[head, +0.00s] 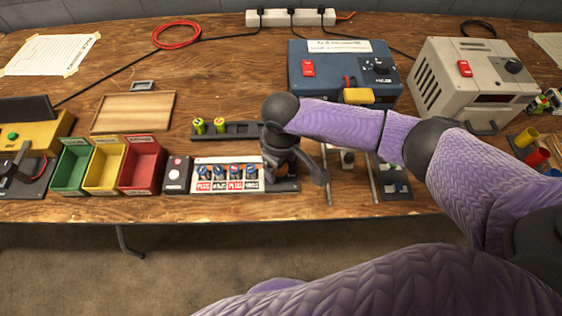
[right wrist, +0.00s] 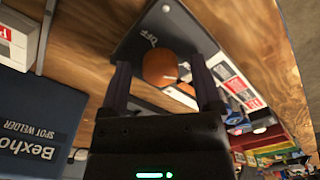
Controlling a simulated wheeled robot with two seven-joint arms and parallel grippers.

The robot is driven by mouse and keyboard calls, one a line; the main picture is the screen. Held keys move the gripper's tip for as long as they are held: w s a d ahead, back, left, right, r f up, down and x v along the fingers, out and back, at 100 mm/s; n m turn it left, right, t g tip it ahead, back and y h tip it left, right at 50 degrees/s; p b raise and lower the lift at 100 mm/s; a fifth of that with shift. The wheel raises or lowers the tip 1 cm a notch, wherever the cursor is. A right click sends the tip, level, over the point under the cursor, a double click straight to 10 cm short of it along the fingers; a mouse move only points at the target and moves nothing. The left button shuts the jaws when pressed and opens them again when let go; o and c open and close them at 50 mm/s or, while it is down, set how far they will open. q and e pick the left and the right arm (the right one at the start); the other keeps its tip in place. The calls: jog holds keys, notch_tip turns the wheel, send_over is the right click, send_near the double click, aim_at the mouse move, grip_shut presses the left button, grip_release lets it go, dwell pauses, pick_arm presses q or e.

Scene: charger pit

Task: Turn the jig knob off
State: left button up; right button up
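The jig knob (right wrist: 160,69) is a round orange-brown knob on a dark plate (right wrist: 150,25) in the right wrist view. A white OFF mark is printed on the plate beside it. My right gripper (right wrist: 158,64) is open, with one finger on each side of the knob and a small gap showing at both sides. In the head view my right gripper (head: 296,178) points down over the right end of the battery jig (head: 228,188) and hides the knob. My left gripper is out of view.
A blue spot welder (head: 335,75) and a beige machine (head: 470,85) stand behind. A dark rack (head: 242,130) lies behind the jig.

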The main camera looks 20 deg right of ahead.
grip_shut()
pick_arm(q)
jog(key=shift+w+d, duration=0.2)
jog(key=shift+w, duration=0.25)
